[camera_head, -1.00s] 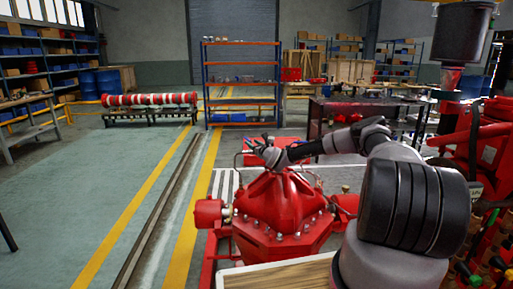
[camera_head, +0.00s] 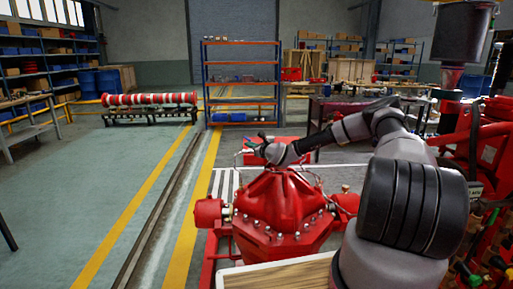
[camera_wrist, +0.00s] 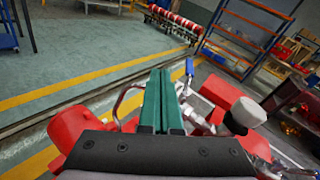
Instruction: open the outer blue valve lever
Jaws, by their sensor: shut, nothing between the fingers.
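A blue valve lever (camera_wrist: 189,67) stands upright on a thin metal pipe fitting in the wrist view, just right of my fingertips. Whether it is the outer one I cannot tell. My gripper (camera_wrist: 160,74) has two green fingers pressed together with nothing between them. The lever looks apart from the fingers, though the depth between them is unclear. In the head view my gripper (camera_head: 256,143) is small, above and behind the red pump casing (camera_head: 282,205), and the lever cannot be made out clearly there.
Bent metal pipes and a white-grey cylinder (camera_wrist: 246,113) lie close to the right of my fingers. A red box (camera_wrist: 221,93) is behind them. A blue-and-orange shelf (camera_head: 241,85) stands farther back. The floor left of the pump is open.

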